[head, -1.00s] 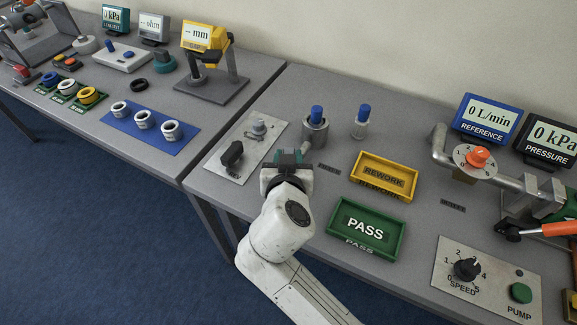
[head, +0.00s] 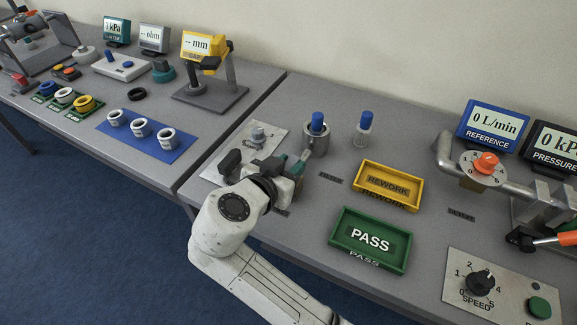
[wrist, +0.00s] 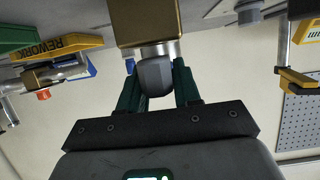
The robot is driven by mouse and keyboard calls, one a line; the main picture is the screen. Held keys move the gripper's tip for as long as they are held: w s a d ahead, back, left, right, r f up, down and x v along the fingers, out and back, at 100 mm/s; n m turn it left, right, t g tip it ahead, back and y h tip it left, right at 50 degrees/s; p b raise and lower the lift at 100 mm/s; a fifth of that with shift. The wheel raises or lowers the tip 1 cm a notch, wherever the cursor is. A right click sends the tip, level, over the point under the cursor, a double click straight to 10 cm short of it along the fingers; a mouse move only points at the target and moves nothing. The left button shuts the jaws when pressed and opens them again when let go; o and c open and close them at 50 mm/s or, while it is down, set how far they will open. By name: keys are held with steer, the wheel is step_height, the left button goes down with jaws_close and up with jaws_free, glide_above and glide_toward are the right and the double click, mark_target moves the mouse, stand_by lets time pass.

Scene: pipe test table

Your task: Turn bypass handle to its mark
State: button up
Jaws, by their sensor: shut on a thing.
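In the wrist view a dark grey handle (wrist: 154,76), which I take for the bypass handle, stands between my two green fingers. It joins a silver collar (wrist: 150,50) and a large brass body (wrist: 147,20). My gripper (wrist: 159,84) is shut on this handle. In the head view my gripper (head: 298,168) is low over the near edge of the right table, in front of the metal holder with a blue-capped piece (head: 317,122). There my gripper hides the handle and brass body. I cannot make out a mark.
A panel with a black lever (head: 230,162) and a grey knob (head: 258,134) lies close on the left. A blue-capped piece (head: 364,125) stands behind. The yellow REWORK tray (head: 388,185) and green PASS tray (head: 370,238) lie right.

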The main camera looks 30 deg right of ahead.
steer(key=shift+f, duration=0.15)
steer(key=o, duration=1)
steer(key=shift+c, duration=0.2)
steer(key=v, duration=1.1)
